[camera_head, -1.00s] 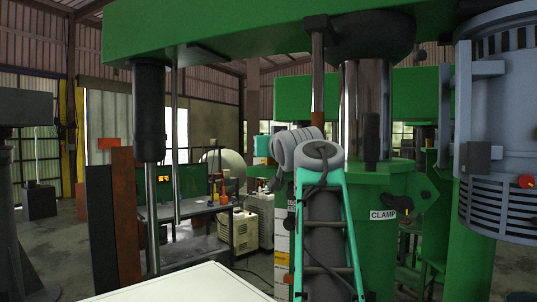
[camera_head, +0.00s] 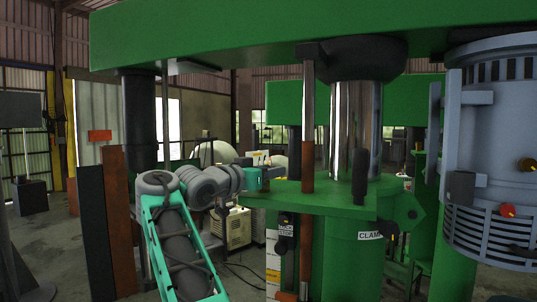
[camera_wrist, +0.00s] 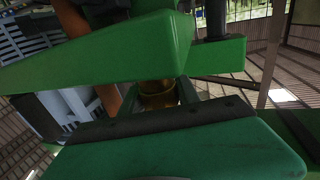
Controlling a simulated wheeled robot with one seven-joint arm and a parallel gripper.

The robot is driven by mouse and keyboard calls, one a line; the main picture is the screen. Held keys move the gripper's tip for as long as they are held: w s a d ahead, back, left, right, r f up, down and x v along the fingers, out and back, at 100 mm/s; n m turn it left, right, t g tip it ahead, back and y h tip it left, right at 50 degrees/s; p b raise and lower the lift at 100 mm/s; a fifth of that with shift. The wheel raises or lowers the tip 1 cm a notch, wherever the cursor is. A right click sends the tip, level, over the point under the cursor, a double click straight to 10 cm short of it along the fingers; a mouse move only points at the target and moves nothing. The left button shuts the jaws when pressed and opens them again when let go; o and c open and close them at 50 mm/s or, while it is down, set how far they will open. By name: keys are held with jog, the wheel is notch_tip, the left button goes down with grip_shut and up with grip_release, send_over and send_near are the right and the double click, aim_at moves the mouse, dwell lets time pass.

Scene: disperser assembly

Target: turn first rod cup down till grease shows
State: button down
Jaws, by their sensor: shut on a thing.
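A small brass-coloured cup (camera_wrist: 158,94) shows in the middle of the wrist view, between two green forms and partly hidden by them. My gripper (camera_head: 265,178) is at the left edge of the machine's green plate in the head view, beside the reddish-brown rod (camera_head: 308,130). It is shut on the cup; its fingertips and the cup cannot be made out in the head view. The rod also shows at the upper left of the wrist view (camera_wrist: 76,22). No grease can be made out at the cup.
The green overhead beam (camera_head: 250,32) spans above. The green clamp plate (camera_head: 330,200) and clamp body (camera_head: 350,255) stand right of my gripper. A grey motor housing (camera_head: 490,130) is at the right. Dark and rusty posts (camera_head: 115,225) stand left of my arm.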

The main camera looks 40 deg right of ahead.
jog(key=shift+s+r+m+g+p, duration=0.1)
jog(key=shift+m+g+p, duration=0.35)
jog(key=shift+g, duration=0.2)
jog(key=shift+s+r+m+g+p, duration=0.1)
jog(key=shift+m+g+p, duration=0.2)
jog(key=shift+m+g, duration=0.25)
jog(key=c, duration=1.2)
grip_release()
jog(key=shift+c, duration=0.2)
jog(key=o, duration=0.3)
jog(key=shift+f, duration=0.1)
jog(key=shift+d, duration=0.1)
